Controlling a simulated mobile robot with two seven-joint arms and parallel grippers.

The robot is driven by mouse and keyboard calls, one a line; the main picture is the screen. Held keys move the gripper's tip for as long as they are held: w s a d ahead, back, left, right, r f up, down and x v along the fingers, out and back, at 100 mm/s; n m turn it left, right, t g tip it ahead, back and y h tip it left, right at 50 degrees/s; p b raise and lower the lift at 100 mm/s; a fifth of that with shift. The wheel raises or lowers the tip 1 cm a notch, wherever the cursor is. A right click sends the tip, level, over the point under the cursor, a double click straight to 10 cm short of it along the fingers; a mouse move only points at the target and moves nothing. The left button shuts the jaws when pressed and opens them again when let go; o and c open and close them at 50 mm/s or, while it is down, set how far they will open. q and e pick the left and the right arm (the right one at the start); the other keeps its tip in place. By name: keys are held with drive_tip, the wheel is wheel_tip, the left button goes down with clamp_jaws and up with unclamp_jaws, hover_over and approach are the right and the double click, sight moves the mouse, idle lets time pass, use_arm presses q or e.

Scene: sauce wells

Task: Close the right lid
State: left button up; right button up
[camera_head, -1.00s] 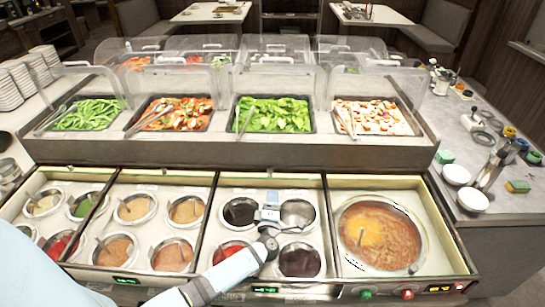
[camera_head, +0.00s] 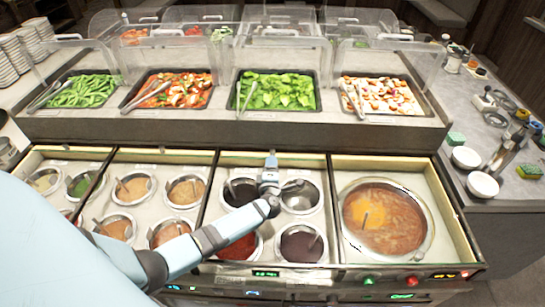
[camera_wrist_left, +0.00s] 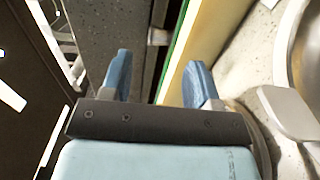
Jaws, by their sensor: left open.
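A clear lid (camera_head: 376,62) stands raised at the right end of the back row, behind a tray of red and white salad (camera_head: 385,95). I see no separate lid lying over the sauce wells, and I cannot tell which lid is the task's right one. My left gripper (camera_head: 270,162) is over the third well section, close to its back edge. My right gripper is in neither view.
A large round soup pot (camera_head: 387,222) fills the right well section. Sauce pots with ladles, such as a dark one (camera_head: 300,243), sit below my left arm. A grey ledge (camera_head: 390,130) rises behind the wells. White bowls (camera_head: 483,185) stand on the right counter.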

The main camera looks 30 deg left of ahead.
sight(272, 153)
use_arm(q)
drive_tip(key=b+x, duration=0.2)
drive_tip(key=x, duration=0.4)
drive_tip(key=shift+f+b, duration=0.1)
drive_tip(key=shift+b, duration=0.2)
drive_tip(key=shift+w+a, duration=0.15)
drive_tip(key=shift+w, duration=0.15)
drive_tip(key=shift+w+a, duration=0.15)
drive_tip(key=shift+w, duration=0.05)
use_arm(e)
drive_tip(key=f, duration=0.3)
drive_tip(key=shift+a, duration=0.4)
